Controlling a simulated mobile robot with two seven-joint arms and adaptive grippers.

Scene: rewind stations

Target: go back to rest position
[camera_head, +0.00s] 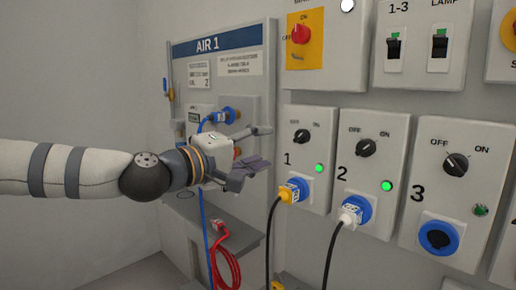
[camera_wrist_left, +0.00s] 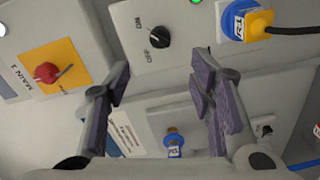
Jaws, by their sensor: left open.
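My left gripper (camera_head: 258,150) reaches in from the left in the head view, in front of the AIR 1 panel (camera_head: 225,50) and to the left of the station 1 box. Its fingers are spread and empty. In the left wrist view the gripper (camera_wrist_left: 160,95) shows its two dark-padded fingers wide apart, with nothing between them but the panels behind. My right gripper is in neither view.
The station 1 box (camera_head: 318,150) has a knob, a green light and a yellow-blue plug (camera_head: 293,190). Station 2 (camera_head: 372,130) has a plug and a lit green light. Station 3 (camera_head: 425,185) has an empty blue socket.

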